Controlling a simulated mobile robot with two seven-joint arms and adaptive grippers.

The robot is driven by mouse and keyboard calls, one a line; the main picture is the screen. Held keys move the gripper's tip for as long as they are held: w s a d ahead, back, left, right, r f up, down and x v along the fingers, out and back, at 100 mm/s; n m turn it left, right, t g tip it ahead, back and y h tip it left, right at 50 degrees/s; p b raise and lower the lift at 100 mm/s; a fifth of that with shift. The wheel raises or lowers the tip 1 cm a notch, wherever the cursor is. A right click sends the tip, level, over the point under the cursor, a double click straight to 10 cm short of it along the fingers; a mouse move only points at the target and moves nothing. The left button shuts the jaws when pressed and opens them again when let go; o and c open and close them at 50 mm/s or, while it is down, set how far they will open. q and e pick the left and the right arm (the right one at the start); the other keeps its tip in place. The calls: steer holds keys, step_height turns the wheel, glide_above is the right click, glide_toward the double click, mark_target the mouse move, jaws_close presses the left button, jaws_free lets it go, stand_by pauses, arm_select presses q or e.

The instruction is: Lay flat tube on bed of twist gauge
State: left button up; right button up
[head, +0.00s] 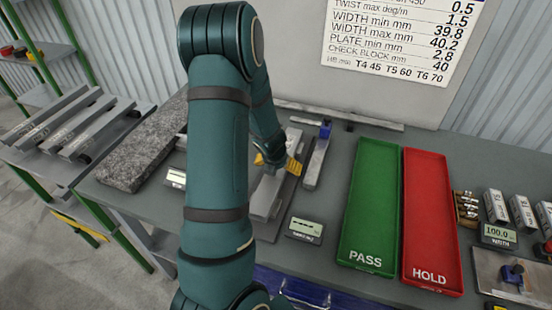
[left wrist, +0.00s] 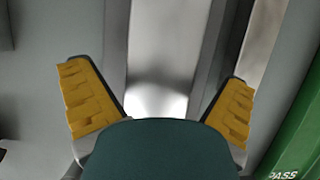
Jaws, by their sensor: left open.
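My left gripper (head: 277,165) is over the middle of the table, its yellow finger pads spread. In the left wrist view the open gripper (left wrist: 162,92) has one finger on each side of a pale metal strip (left wrist: 158,105), which looks like the flat tube; contact cannot be told. In the head view a grey plate and bar, apparently the twist gauge (head: 266,204), lie under the gripper, partly hidden by my arm. Whether the strip rests on the gauge bed is unclear. My right gripper is not in view.
Several steel tubes (head: 82,128) lie on a rack at left, beside a granite slab (head: 140,150). A narrow bar with a blue clamp (head: 318,160) stands close right of the gripper. A green PASS tray (head: 368,205) and red HOLD tray (head: 428,215) are further right.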

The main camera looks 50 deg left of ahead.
arm_select(q)
steer(key=shift+v, duration=5.55)
steer(key=shift+r, duration=0.3)
